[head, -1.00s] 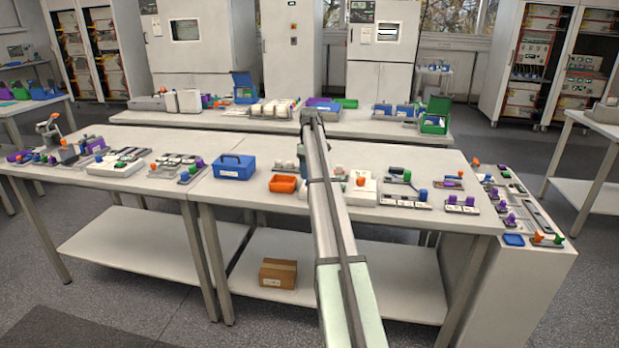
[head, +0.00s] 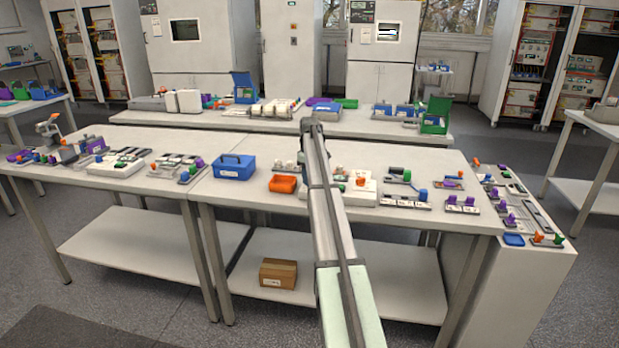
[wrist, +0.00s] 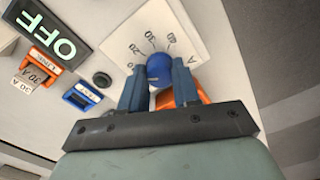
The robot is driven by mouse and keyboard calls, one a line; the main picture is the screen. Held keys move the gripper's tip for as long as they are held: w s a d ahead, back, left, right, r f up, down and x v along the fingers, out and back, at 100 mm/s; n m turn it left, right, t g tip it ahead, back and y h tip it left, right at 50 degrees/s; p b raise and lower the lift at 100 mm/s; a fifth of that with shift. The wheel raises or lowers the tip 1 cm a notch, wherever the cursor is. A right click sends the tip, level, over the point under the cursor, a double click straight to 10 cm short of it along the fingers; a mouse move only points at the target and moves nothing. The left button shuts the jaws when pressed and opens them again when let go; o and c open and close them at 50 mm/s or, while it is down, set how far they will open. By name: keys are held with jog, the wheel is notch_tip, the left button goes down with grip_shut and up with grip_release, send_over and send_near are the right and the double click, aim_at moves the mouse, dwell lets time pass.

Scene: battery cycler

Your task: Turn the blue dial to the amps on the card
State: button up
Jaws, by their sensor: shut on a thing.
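In the wrist view, the blue dial (wrist: 159,69) sits on a pale scale plate (wrist: 191,30) with printed numbers that read 20, 30 and 40, and a letter A. My gripper (wrist: 158,84) has one finger on each side of the dial and is shut on it. The dial's pointer is not clear to me. A small white card (wrist: 22,83) at the left appears to read 30 A. In the head view my arm covers the area around the gripper, and I cannot make out the dial there.
In the wrist view, an orange part (wrist: 198,84) lies partly behind the fingers. A dark OFF sign (wrist: 50,35), an orange labelled piece (wrist: 40,66), a blue labelled piece (wrist: 82,96) and a black round knob (wrist: 102,79) are at the left. A blue box (head: 234,167) stands on the bench.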

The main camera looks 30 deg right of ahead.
jog(key=c, duration=0.4)
jog(key=shift+m, duration=0.3)
jog(key=m, duration=1.5)
dwell(0.5)
